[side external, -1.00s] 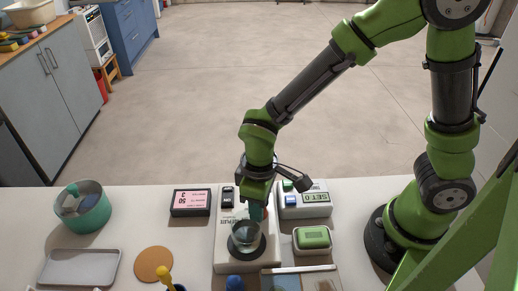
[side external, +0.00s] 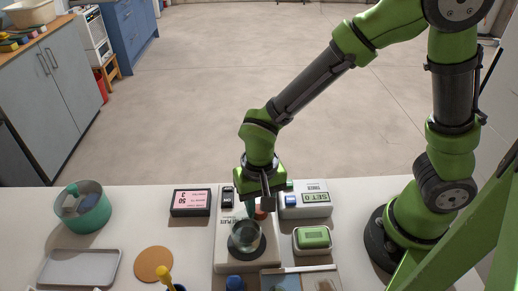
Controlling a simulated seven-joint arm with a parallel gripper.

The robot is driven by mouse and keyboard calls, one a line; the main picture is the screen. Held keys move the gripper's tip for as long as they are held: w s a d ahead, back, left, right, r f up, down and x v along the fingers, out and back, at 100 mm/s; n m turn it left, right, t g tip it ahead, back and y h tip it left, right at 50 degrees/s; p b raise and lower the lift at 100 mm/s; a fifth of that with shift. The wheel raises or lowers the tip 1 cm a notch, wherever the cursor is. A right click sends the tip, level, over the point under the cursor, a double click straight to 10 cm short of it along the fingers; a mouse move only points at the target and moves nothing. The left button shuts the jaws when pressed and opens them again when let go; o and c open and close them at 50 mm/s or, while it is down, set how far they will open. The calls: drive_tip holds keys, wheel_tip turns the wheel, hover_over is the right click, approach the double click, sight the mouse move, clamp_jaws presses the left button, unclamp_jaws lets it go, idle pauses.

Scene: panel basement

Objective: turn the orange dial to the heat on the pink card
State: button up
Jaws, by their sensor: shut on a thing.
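The orange dial (side external: 261,212) is mostly hidden by my gripper; a reddish-orange part shows beside the fingers. It sits on the far part of the white hot plate (side external: 228,263), behind a clear glass vessel (side external: 245,235) on the dark round plate. My gripper (side external: 253,208) points down and is shut on the dial, its fingertips partly hidden. The pink card (side external: 192,199) lies in a black frame left of the hot plate; its print is upside down here and too small to read surely. A display (side external: 317,198) to the right seems to show SET 0.
A green-topped box (side external: 313,238) stands right of the hot plate, and a small black switch (side external: 228,197) left of my gripper. A teal bowl (side external: 83,213), grey tray (side external: 80,266) and cork disc (side external: 154,263) are at left. Yellow and blue items crowd the front edge.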

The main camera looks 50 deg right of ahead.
drive_tip(key=shift+m, duration=1.2)
drive_tip(key=o, duration=1)
drive_tip(key=shift+o, duration=0.2)
wheel_tip(320, 180, up, 17)
